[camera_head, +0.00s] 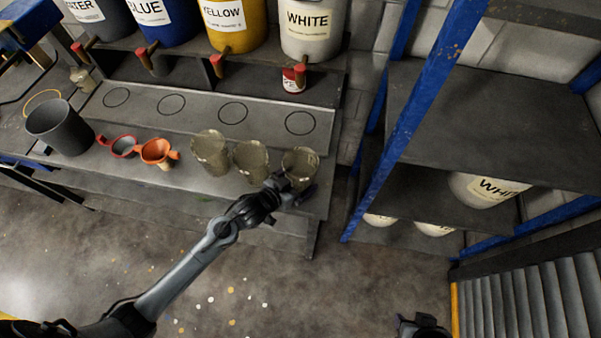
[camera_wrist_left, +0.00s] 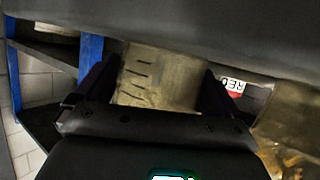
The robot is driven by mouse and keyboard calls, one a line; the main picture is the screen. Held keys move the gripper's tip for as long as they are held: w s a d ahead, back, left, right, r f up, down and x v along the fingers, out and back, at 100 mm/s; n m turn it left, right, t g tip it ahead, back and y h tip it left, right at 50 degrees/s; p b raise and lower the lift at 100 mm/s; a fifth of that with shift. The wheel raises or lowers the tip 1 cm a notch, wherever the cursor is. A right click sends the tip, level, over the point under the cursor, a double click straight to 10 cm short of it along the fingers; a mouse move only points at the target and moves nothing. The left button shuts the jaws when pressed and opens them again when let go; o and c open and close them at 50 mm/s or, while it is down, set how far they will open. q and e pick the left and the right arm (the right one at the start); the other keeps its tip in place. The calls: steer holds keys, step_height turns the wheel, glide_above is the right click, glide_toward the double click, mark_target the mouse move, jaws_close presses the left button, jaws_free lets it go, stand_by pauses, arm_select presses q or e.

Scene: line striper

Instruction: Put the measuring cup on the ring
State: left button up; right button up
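Several beige, translucent measuring cups stand in a row on the grey bench. The rightmost measuring cup (camera_head: 300,161) is at my left gripper (camera_head: 291,184). In the left wrist view this measuring cup (camera_wrist_left: 160,78), with dark graduation marks, sits between the two fingers of the left gripper (camera_wrist_left: 158,92). The fingers lie close along both its sides; I cannot tell whether they press on it. Several dark rings are drawn on the raised ledge behind, the rightmost ring (camera_head: 300,123) being empty. Part of my right gripper (camera_head: 422,325) shows at the bottom edge, its fingers unclear.
Labelled paint buckets, among them a white one (camera_head: 312,32), stand above the ledge with red-tipped taps. A red-labelled can (camera_head: 293,79) stands behind the rightmost ring. Orange funnels (camera_head: 156,150) and a dark bucket (camera_head: 60,127) are left. A blue shelf post (camera_head: 420,110) rises right of the bench.

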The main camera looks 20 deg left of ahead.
arm_select(q)
steer(key=shift+c, duration=1)
steer(key=shift+r, duration=0.85)
step_height(320, 180, up, 3)
steer(key=shift+f, duration=0.2)
steer(key=s+d+r, duration=0.2)
steer(key=d+r, duration=0.4)
steer(key=d, duration=0.5)
steer(key=s+a+r+n+t+y, duration=0.15)
steer(key=a+r, duration=0.25)
steer(key=a, duration=0.4)
steer(key=s+a+r+n+g+y, duration=0.1)
steer(key=s+a+r+n+y, duration=0.15)
steer(key=a, duration=0.45)
step_height(320, 180, up, 12)
steer(key=s+p, duration=0.1)
steer(key=p, duration=2.1)
steer(key=shift+s+r+y, duration=0.2)
steer(key=shift+s+y, duration=0.05)
steer(key=shift+y, duration=0.15)
